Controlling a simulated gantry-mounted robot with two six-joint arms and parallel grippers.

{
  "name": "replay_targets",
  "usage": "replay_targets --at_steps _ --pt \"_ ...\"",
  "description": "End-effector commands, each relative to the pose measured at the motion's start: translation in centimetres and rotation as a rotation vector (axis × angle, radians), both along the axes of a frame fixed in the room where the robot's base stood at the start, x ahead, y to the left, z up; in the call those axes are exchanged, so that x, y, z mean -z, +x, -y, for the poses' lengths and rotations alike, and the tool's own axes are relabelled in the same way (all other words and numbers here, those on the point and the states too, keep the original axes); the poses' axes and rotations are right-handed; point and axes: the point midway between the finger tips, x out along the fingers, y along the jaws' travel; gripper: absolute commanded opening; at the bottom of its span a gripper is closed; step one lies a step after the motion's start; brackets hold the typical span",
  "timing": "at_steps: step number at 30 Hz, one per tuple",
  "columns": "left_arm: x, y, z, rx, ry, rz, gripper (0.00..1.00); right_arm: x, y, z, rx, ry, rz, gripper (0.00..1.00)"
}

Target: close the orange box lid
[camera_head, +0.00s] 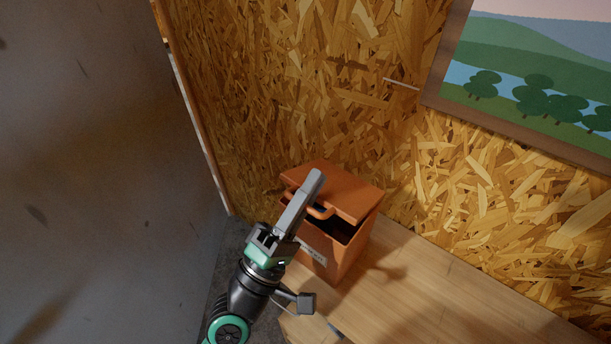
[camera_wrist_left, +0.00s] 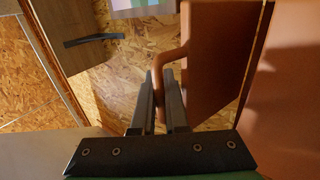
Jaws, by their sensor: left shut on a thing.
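The orange box (camera_head: 346,256) stands on the wooden bench close to the chipboard wall. Its orange lid (camera_head: 352,193) is partly open, with a dark gap between lid and box front. The lid has a loop handle (camera_head: 321,213) on its front edge. My left gripper (camera_head: 313,184) is at the handle. In the left wrist view its fingers (camera_wrist_left: 163,88) are close together and shut on the handle (camera_wrist_left: 171,66); the exact contact is partly hidden. The lid (camera_wrist_left: 222,62) and the box body (camera_wrist_left: 287,100) lie right of the fingers there. My right gripper is not in view.
The wooden bench (camera_head: 450,299) is clear to the right of the box. A chipboard wall (camera_head: 320,80) rises behind it, with a framed landscape picture (camera_head: 540,75) at upper right. A grey surface (camera_head: 95,170) fills the left side.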

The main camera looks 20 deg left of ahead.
Motion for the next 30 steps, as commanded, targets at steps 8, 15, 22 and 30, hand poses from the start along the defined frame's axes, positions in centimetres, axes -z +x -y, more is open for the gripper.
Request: replay_targets --at_steps 8,15,22,30 --pt "2.5 -1.4 -0.7 -0.006 -0.011 0.022 0.0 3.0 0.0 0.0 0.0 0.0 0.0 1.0" --pt "2.8 -1.6 -0.7 -0.006 -0.011 0.022 0.0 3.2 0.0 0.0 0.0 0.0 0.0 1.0" --pt "2.7 -1.6 -0.8 -0.006 -0.01 0.021 0.0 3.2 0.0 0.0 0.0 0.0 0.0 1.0" --pt "2.8 -1.6 -0.8 -0.008 -0.01 0.021 0.0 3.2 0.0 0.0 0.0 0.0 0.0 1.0"
